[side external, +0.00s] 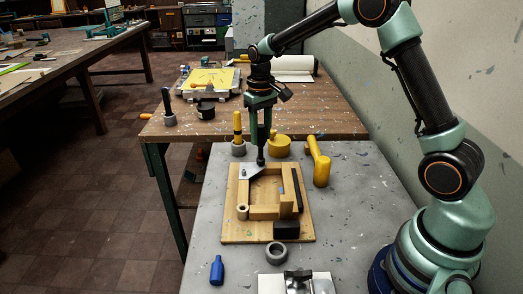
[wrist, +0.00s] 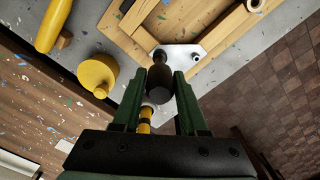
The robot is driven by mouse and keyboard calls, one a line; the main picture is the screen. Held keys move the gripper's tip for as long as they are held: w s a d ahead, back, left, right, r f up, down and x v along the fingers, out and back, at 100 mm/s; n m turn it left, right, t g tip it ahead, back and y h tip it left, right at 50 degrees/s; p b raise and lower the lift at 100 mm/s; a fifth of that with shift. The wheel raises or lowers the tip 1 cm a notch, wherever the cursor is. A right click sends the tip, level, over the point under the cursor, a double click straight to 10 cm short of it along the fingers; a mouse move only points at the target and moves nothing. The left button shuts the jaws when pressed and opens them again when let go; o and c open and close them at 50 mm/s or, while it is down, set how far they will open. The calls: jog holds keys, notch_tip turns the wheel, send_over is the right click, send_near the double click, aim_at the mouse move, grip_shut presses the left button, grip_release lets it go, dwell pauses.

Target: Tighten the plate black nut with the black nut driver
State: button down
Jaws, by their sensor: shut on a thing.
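My gripper (side external: 261,128) is shut on the black nut driver (side external: 261,156) and holds it roughly upright, tip down, over the metal plate (side external: 246,173). In the wrist view the green fingers of my gripper (wrist: 159,82) close on the driver's dark handle (wrist: 159,88). The driver's tip is at the pale plate (wrist: 185,53), which lies on a corner of the wooden frame (side external: 269,213). The black nut is not visible; the driver covers that spot. I cannot tell whether the tip is seated on it.
A yellow-handled driver (side external: 238,124) stands in a grey holder close behind the plate. A yellow tub (side external: 279,146) and a yellow mallet (side external: 319,165) are behind and to the right. A black block (side external: 286,229), grey ring (side external: 276,253) and blue bottle (side external: 217,269) are nearer the camera.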

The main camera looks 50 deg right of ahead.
jog(key=shift+r, duration=2.4)
